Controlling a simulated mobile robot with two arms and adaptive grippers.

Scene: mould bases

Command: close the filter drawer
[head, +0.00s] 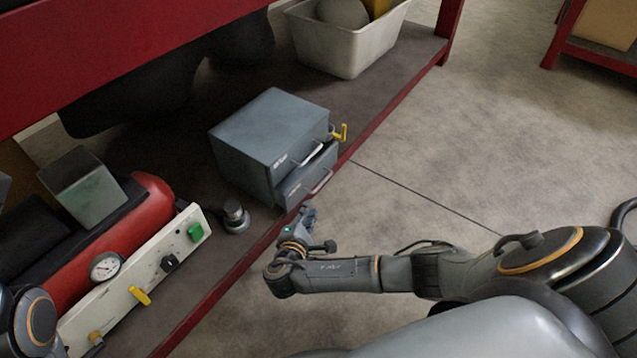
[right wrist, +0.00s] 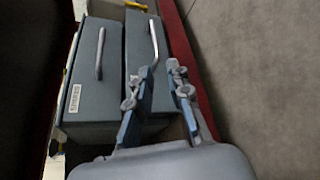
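A blue-grey cabinet (head: 262,130) with two stacked drawers stands on the dark shelf. Its lower drawer (head: 307,178) juts out past the upper one, with a bar handle on its front. Which drawer is the filter drawer I cannot read. In the right wrist view the lower drawer (right wrist: 146,60) appears on the right and the labelled upper drawer (right wrist: 92,85) on the left. My right gripper (head: 308,212) is just in front of the lower drawer. Its fingers (right wrist: 161,76) are apart, near one end of the handle; contact is unclear. My left gripper is out of view.
A small metal knob-like part (head: 236,217) sits between. A pale bin (head: 345,50) is behind. The shelf has a red edge; the floor at right is clear.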

